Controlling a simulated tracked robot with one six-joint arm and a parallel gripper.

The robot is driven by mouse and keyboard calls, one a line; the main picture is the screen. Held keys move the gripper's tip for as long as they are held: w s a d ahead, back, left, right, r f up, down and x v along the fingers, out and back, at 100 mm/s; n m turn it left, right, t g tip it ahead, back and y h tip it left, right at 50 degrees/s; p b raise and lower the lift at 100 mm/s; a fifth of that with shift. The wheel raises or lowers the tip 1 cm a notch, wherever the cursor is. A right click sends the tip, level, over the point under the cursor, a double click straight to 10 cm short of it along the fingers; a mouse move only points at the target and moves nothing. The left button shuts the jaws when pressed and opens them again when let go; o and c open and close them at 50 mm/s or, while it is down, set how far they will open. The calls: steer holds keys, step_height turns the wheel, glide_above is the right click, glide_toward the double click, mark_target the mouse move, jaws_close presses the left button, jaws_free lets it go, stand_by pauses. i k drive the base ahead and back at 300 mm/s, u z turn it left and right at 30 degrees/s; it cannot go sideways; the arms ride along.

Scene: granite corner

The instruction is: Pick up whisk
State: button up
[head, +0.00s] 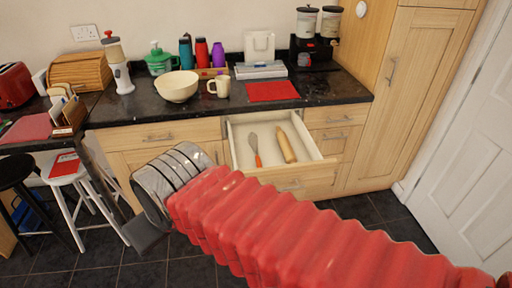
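An open drawer (236,128) below the counter holds two items. One is a slim utensil (255,150) with a grey head and an orange-red handle end; it may be the whisk, but its head is too small to make out. Beside it on the right, apart, lies a tan wooden rolling-pin-like item (286,146). My gripper (147,238) is at the lower left, in front of the cabinets and well left of the drawer. Only a dark grey part of it shows past the metal wrist, so its opening is not clear. Nothing is seen held in it.
The black counter (335,92) carries a cream bowl (177,87), a mug (220,87), several bottles and a red mat (271,91). A white stool (69,172) and a black stool (17,176) stand left. Dark floor is free at right.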

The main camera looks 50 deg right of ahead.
mark_target(258, 159)
steer(key=z, duration=0.8)
steer(key=i, duration=1)
